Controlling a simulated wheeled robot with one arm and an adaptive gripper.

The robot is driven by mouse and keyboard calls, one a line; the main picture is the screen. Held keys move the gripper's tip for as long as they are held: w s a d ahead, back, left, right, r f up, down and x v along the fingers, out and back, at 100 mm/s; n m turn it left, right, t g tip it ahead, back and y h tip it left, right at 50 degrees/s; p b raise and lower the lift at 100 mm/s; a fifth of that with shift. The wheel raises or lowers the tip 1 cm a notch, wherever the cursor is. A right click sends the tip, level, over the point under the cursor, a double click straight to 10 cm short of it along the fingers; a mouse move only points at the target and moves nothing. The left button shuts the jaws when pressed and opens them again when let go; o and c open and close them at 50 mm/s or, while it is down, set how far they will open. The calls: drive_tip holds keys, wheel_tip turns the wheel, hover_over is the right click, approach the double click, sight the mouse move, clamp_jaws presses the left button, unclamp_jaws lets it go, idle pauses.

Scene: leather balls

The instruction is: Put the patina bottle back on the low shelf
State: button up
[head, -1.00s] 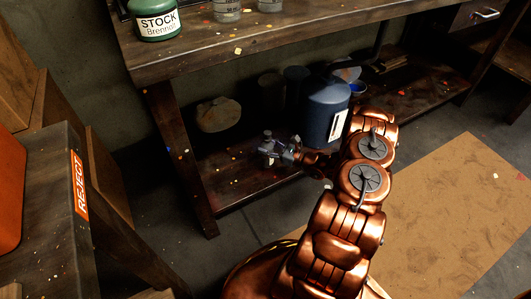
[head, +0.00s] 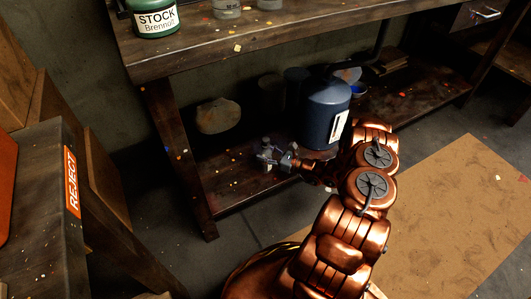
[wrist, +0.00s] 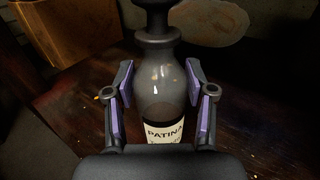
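The patina bottle (wrist: 160,95) is dark glass with a white label reading PATINA and a dark stopper. In the wrist view it is upright between the two purple-padded fingers of my gripper (wrist: 160,88), with narrow gaps visible beside it. My gripper looks open around the bottle. Its base is hidden behind my gripper's palm. In the head view my gripper (head: 268,156) is over the front left part of the low shelf (head: 232,192); the bottle cannot be made out clearly there.
A large blue container (head: 322,118) stands on the low shelf to the right of my gripper. A pale rounded object (head: 218,116) is behind. The table leg (head: 182,160) borders the left. A green STOCK container (head: 155,18) is on the tabletop above.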

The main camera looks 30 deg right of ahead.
drive_tip(key=o, duration=0.3)
drive_tip(key=shift+s+r, duration=0.1)
drive_tip(key=shift+r, duration=0.05)
drive_tip(key=p+v, duration=0.3)
drive_tip(key=v, duration=0.9)
idle(0.7)
